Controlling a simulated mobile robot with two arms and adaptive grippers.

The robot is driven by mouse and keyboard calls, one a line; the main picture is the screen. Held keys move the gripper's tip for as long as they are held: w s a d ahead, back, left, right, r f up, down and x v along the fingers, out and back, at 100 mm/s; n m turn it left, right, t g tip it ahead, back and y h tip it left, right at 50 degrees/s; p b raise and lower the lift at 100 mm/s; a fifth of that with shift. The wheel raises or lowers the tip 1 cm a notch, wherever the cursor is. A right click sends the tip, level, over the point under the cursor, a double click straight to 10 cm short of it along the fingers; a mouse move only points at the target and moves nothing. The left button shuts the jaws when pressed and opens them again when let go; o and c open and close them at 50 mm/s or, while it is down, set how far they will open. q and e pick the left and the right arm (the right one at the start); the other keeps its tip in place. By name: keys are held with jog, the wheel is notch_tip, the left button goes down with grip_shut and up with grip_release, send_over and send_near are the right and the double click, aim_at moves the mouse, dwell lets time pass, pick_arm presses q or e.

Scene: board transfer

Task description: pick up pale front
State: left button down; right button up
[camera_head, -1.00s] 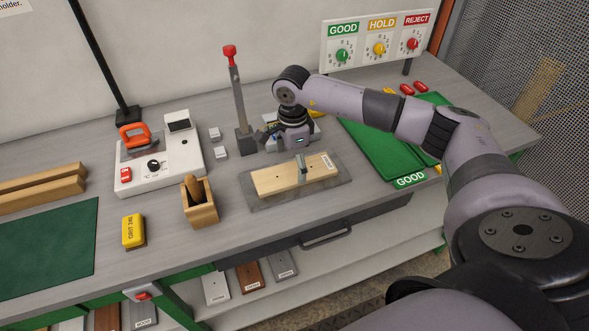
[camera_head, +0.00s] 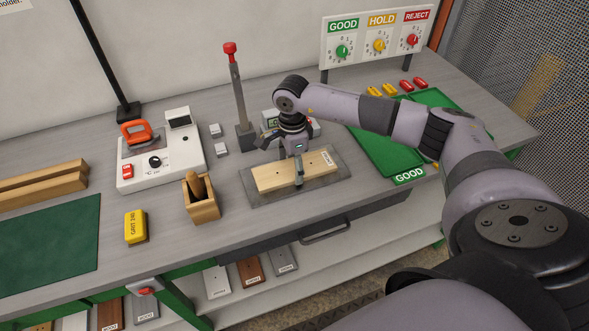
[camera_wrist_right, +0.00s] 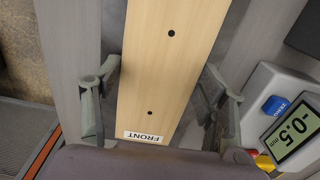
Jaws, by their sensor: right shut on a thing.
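The pale board (camera_head: 270,178) lies along a grey plate (camera_head: 257,200) near the bench's front edge, its white label at the right end. In the right wrist view the pale board (camera_wrist_right: 163,70) shows two dark holes and a label reading FRONT. My right gripper (camera_head: 298,169) is over the board's middle, shut on it across its width. One finger shows against the near long side; the far finger is hidden in the head view. I see no clear gap between board and plate. My left gripper is not in view.
A gauge with a display (camera_wrist_right: 292,128) reading -0.5 mm stands close behind the plate. A red-topped post (camera_head: 238,100) rises at the back left. A wooden box (camera_head: 201,204) is to the left, a green GOOD tray (camera_head: 385,158) to the right. Bare bench lies between box and plate.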

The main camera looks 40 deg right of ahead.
aim_at(292, 168)
jog(key=c, duration=0.6)
jog(key=shift+w+r, duration=0.1)
jog(key=shift+r, duration=0.5)
jog(key=shift+c, duration=0.2)
notch_tip(292, 168, up, 19)
jog(key=b, duration=0.4)
jog(key=shift+f, duration=0.1)
